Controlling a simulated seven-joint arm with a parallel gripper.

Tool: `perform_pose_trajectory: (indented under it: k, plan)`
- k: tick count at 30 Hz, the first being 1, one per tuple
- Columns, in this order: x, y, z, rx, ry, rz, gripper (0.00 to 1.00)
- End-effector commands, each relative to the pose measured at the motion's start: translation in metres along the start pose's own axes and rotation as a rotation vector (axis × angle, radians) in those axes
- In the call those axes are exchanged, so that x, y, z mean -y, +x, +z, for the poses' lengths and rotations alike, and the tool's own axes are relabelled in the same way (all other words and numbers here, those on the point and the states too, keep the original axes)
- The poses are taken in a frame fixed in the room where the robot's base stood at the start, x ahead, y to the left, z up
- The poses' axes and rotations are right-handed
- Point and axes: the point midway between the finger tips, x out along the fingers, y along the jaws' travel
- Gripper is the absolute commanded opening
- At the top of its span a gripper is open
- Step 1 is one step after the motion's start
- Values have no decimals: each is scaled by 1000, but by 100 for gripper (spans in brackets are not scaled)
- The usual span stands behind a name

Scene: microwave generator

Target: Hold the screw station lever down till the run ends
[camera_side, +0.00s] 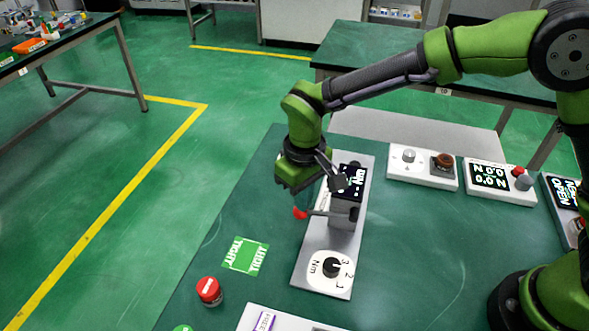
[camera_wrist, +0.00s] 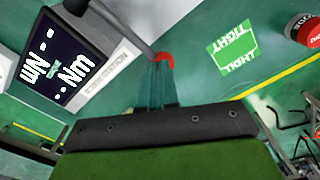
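The screw station (camera_side: 313,247) is a grey plate bearing an upright box with a dark display and a torque dial (camera_side: 331,267) marked Nm. Its lever (camera_side: 318,212) sticks out to the left of the box and ends in a red knob (camera_side: 300,212). My gripper (camera_side: 299,196) is just above the knob end, pointing down. In the wrist view, the narrow fingers (camera_wrist: 161,84) look shut together, right at the lever's red tip (camera_wrist: 165,60). Whether they touch the lever is not clear. The display (camera_wrist: 55,62) reads Nm with dashes or dots.
A green TIGHT card (camera_side: 245,255) lies left of the station. A red button (camera_side: 209,291) stands in front of it. Modules with knobs (camera_side: 423,166) and displays (camera_side: 490,178) stand to the right. The bench between them is clear.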

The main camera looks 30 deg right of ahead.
Motion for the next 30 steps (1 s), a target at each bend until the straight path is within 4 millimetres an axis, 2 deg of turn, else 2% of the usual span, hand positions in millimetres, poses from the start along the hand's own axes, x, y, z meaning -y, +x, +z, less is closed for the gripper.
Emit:
perform_pose_trajectory:
  k: [30]
  plan:
    - [0, 8, 0, 2, -1, 2, 0]
